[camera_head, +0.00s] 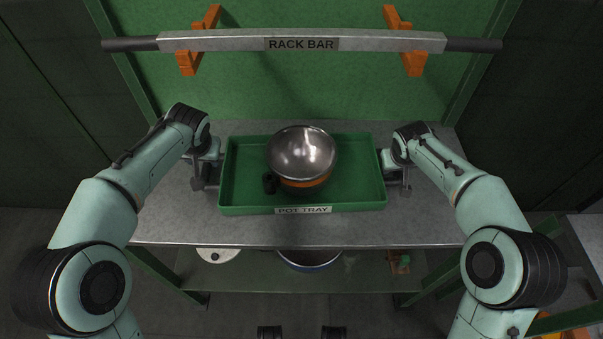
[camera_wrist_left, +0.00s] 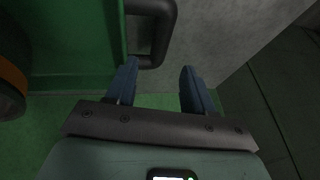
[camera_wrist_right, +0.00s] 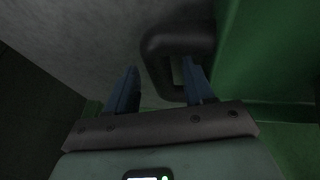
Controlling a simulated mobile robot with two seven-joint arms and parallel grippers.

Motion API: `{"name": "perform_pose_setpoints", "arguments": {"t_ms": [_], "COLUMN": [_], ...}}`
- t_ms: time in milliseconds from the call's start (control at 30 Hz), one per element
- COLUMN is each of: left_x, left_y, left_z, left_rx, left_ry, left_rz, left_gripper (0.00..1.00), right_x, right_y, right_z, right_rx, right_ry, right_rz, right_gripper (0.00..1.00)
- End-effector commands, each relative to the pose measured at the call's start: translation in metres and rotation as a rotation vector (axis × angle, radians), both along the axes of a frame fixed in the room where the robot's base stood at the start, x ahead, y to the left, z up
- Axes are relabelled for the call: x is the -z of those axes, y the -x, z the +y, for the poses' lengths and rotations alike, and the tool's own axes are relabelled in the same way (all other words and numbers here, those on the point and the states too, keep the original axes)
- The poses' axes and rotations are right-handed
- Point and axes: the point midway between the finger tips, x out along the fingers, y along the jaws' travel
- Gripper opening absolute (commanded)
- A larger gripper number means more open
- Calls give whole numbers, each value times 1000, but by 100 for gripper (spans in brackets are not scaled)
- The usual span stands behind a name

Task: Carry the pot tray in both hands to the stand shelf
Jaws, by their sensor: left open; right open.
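The green pot tray (camera_head: 235,195) rests on the grey counter and carries a label on its front wall. A shiny metal pot (camera_head: 302,152) with an orange band stands inside it, with a dark handle at its left. My left gripper (camera_head: 207,180) is open at the tray's left end; in the left wrist view the black tray handle (camera_wrist_left: 166,25) lies between and just ahead of its fingers (camera_wrist_left: 160,66). My right gripper (camera_head: 400,180) is open at the right end; in the right wrist view the other handle (camera_wrist_right: 156,65) lies between its fingers (camera_wrist_right: 160,66), overlapping the right fingertip.
The rack bar (camera_head: 380,41) on orange brackets (camera_head: 413,63) runs across the green back panel. Below the counter (camera_head: 300,230), a lower shelf (camera_head: 230,278) holds a white disc (camera_head: 217,255) and a bowl (camera_head: 310,262). A grey surface (camera_head: 590,240) shows at far right. No label identifies the stand shelf.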

Motion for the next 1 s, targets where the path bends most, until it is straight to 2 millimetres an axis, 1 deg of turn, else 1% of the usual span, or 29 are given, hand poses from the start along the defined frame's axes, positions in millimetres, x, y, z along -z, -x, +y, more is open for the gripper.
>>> {"name": "perform_pose_setpoints", "arguments": {"t_ms": [33, 200, 333, 433, 567, 800, 900, 1000], "left_x": [-11, -34, -42, -44, -44, -44, -43, -43], "left_y": [4, 13, 17, 18, 18, 18, 18, 18], "left_z": [-3, -8, -9, -9, -9, -9, -9, -9], "left_rx": [2, 0, -1, -2, -2, -1, -1, -1], "left_ry": [2, 1, 0, 0, 0, 0, 0, 0], "left_rz": [-4, -2, 0, 0, 1, 1, 1, 1], "left_gripper": [53, 53, 53, 53, 53, 53, 53, 53], "right_x": [0, 0, -1, -8, -28, -75, -90, -101], "right_y": [0, 0, 0, 3, 11, 31, 38, 42], "right_z": [0, 0, 0, 2, 5, 14, 16, 18], "right_rx": [0, 0, 0, -1, -1, -1, -1, -1], "right_ry": [0, 0, 0, -1, -1, -1, -1, 0], "right_rz": [0, 0, -1, -3, -5, -4, -4, -3], "right_gripper": [53, 53, 53, 53, 53, 53, 53, 53]}}
